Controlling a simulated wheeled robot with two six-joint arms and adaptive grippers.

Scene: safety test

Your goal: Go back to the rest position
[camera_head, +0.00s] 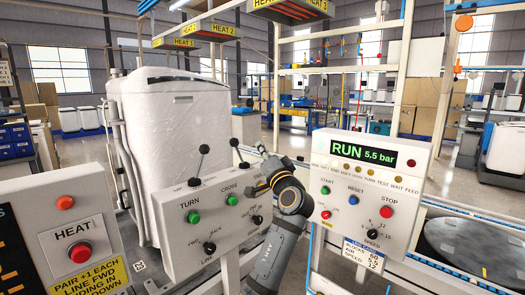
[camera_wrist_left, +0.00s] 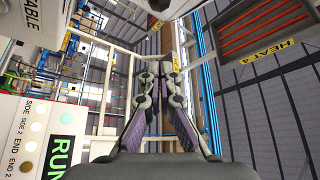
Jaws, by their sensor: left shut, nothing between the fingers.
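My left arm rises at the middle of the head view, in front of the gap between the lever box and the RUN panel. My left gripper (camera_head: 262,160) is small and partly hidden there, beside the lever box's right end. In the left wrist view the gripper (camera_wrist_left: 154,62) shows clearly, with its two purple-padded fingers drawn together at the tips and nothing between them. The lever box (camera_head: 180,255) carries green TURN and CROSS buttons and several black levers. The RUN panel (camera_head: 345,175) shows "RUN 5.5 bar". My right gripper is not in view.
A HEAT box (camera_head: 50,235) with a red button stands at the left front. A large white wrapped block (camera_head: 170,110) stands behind the lever box. A round grey table (camera_head: 460,245) is at the right. The left wrist view shows an overhead heater (camera_wrist_left: 255,35) and frame posts.

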